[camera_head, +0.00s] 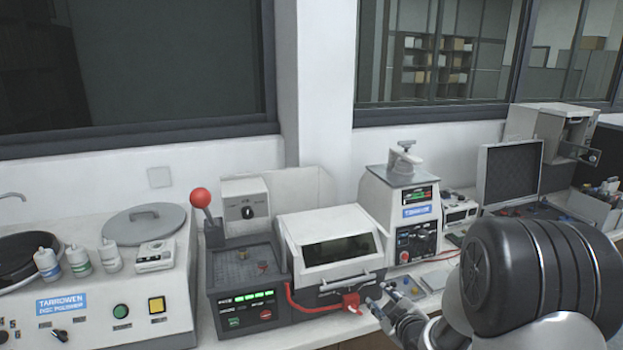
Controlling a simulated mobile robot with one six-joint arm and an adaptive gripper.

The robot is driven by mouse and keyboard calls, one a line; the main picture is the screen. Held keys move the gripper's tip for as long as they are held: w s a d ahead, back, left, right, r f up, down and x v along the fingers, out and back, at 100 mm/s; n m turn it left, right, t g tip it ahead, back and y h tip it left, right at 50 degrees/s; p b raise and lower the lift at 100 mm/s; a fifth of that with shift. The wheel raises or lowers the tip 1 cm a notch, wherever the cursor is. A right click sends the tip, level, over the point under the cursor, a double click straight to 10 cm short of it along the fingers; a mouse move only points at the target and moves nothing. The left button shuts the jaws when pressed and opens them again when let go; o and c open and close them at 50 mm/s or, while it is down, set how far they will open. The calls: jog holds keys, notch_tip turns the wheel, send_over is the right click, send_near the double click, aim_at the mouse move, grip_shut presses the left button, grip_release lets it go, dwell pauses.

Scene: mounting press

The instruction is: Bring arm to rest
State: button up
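My arm (540,280) comes in from the lower right, with its large dark rounded joint nearest the camera. My gripper (380,306) is small in the picture, low over the front of the bench, just right of a red part on the front of a white-hooded machine (330,250). Whether its fingertips touch anything is not clear. Its fingers are too small to tell open from shut, and I see nothing clearly held. The mounting press (401,212) stands behind, with a grey clamp on top and a lit panel.
A disc polisher (125,275) with several bottles is at the left. A control unit with a red-ball lever (200,198) adjoins the hooded machine. Small coloured pieces (405,288) lie beside my gripper. An open case (510,175) and a grey box machine (560,130) stand right.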

jog(key=s+r+m+g+h, duration=0.3)
jog(key=s+r+m+g, duration=0.15)
jog(key=s+r, duration=0.85)
jog(key=s+a+m+g, duration=0.2)
jog(key=s, duration=1)
jog(key=s+a+m+g+y, duration=0.1)
jog(key=s+a+m+g, duration=0.1)
jog(key=s, duration=1.1)
jog(key=shift+r+m, duration=0.45)
jog(key=shift+m, duration=0.2)
